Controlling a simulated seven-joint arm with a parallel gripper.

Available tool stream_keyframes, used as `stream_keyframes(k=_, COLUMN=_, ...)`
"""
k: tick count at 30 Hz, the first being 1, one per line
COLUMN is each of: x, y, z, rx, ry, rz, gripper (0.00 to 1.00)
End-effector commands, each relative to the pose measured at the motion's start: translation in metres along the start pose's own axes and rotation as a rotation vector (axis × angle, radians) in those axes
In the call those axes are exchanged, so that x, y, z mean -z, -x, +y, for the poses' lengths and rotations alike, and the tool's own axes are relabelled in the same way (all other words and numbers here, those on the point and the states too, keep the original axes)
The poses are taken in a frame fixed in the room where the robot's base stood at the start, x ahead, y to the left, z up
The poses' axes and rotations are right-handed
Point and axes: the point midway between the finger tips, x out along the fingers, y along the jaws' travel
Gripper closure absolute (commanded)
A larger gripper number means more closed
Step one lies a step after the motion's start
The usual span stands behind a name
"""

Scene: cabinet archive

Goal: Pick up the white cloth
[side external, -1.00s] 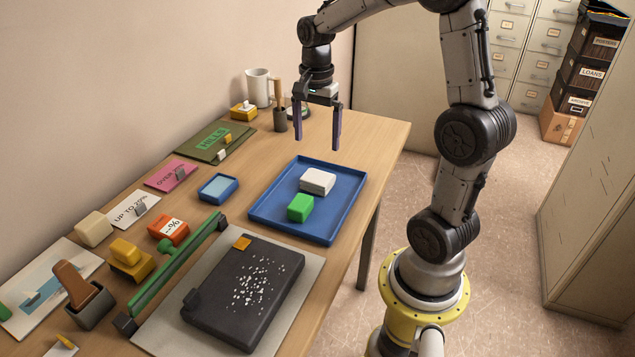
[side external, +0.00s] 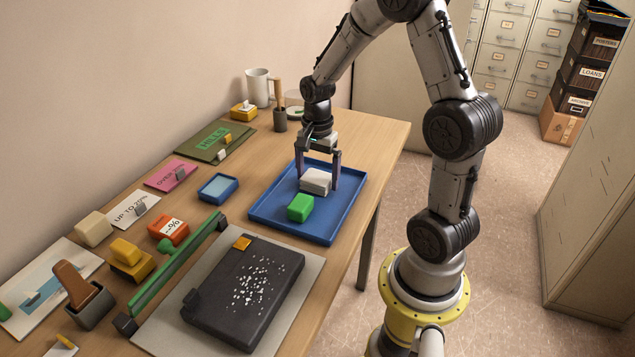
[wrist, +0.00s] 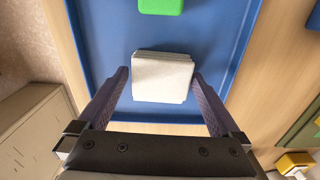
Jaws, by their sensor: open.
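The white cloth (side external: 316,182) is a folded, off-white block lying in the blue tray (side external: 262,205) on the desk, just behind a green block (side external: 300,208). My gripper (side external: 319,187) is open and lowered over the tray, with one finger on either side of the cloth. In the wrist view the cloth (wrist: 162,77) lies ahead of and between the two finger tips (wrist: 160,76), with a small gap showing on each side. The green block (wrist: 161,5) is at the top edge of that view. I cannot tell how near the tips are to the tray floor.
The tray has a raised rim. A dark slab (side external: 245,290) with white specks lies on a grey mat in front of it. A small blue dish (side external: 218,187) and a green bar (side external: 180,268) are to the left. A mug (side external: 258,87) stands at the back.

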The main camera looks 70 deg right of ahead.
Motion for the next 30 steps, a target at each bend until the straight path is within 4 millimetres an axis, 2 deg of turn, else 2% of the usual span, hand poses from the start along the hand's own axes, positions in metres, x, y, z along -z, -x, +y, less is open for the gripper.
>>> stream_keyframes(k=4, x=0.0, y=0.0, z=0.0, rx=0.0, ry=0.0, rz=0.0, gripper=0.0)
stream_keyframes(k=5, x=0.0, y=0.0, z=0.0, rx=0.0, ry=0.0, rz=0.0, gripper=0.04)
stream_keyframes(k=15, x=0.0, y=0.0, z=0.0, rx=0.0, ry=0.0, rz=0.0, gripper=0.65)
stream_keyframes(k=16, x=0.0, y=0.001, z=0.0, rx=0.0, ry=0.0, rz=0.0, gripper=0.67)
stream_keyframes(k=25, x=0.0, y=0.003, z=0.0, rx=0.001, ry=0.0, rz=0.001, gripper=0.67)
stream_keyframes(k=30, x=0.0, y=0.016, z=-0.001, rx=0.003, ry=0.0, rz=0.002, gripper=0.67)
